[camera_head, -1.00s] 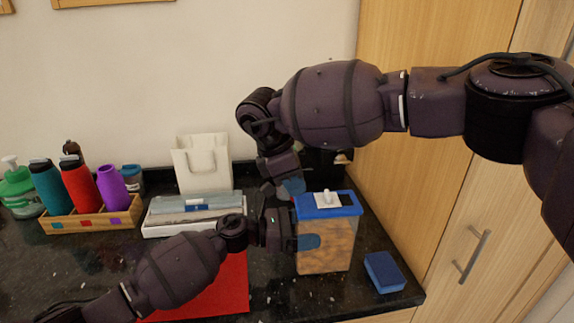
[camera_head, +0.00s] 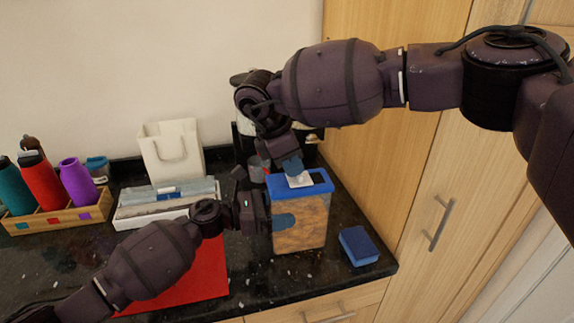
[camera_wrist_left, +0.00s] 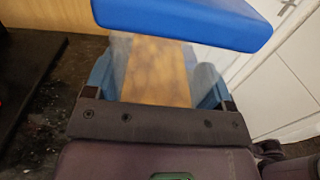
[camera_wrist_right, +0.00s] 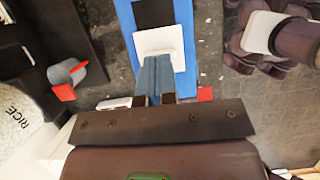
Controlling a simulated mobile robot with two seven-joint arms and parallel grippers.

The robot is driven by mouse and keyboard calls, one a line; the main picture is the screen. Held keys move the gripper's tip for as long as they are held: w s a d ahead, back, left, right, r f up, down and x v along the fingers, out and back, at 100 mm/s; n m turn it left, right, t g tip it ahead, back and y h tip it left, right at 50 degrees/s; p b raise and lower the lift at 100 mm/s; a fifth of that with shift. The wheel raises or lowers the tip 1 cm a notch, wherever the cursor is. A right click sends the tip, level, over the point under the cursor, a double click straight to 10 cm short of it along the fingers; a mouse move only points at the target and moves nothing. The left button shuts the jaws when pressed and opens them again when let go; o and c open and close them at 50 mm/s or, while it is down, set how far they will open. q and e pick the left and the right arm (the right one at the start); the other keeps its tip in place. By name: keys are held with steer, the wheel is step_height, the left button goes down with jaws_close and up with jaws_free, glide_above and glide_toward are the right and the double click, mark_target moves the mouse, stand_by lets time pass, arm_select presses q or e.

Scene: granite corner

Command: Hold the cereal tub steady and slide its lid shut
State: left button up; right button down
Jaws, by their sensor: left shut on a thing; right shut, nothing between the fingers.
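The cereal tub (camera_head: 300,228) stands upright on the counter, clear-walled with tan cereal inside. Its blue lid (camera_head: 320,187) carries a white sliding piece (camera_head: 299,180). In the right wrist view a dark opening (camera_wrist_right: 153,13) shows in the lid beyond the white slide (camera_wrist_right: 173,42), so the lid is partly open. My left gripper (camera_head: 284,220) is shut on the tub, its blue fingers on the tub's sides in the left wrist view (camera_wrist_left: 158,88). My right gripper (camera_head: 293,168) is shut and empty, its fingertips at the near edge of the white slide; they hide the slide's knob.
A blue sponge (camera_head: 358,246) lies right of the tub near the counter edge. A red mat (camera_head: 195,280), a white box (camera_head: 165,205), a white bag (camera_head: 171,148) and a bottle rack (camera_head: 62,220) are to the left. A grey scoop-like cup (camera_wrist_right: 67,72) is close behind. Wooden cabinets (camera_head: 400,150) bound the right.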

steer(key=d, duration=0.3)
steer(key=shift+w+d, duration=0.1)
steer(key=shift+w, duration=0.3)
steer(key=shift+f, duration=0.1)
steer(key=a, duration=0.2)
steer(key=s+a, duration=0.1)
steer(key=a, duration=0.1)
steer(key=v, duration=1)
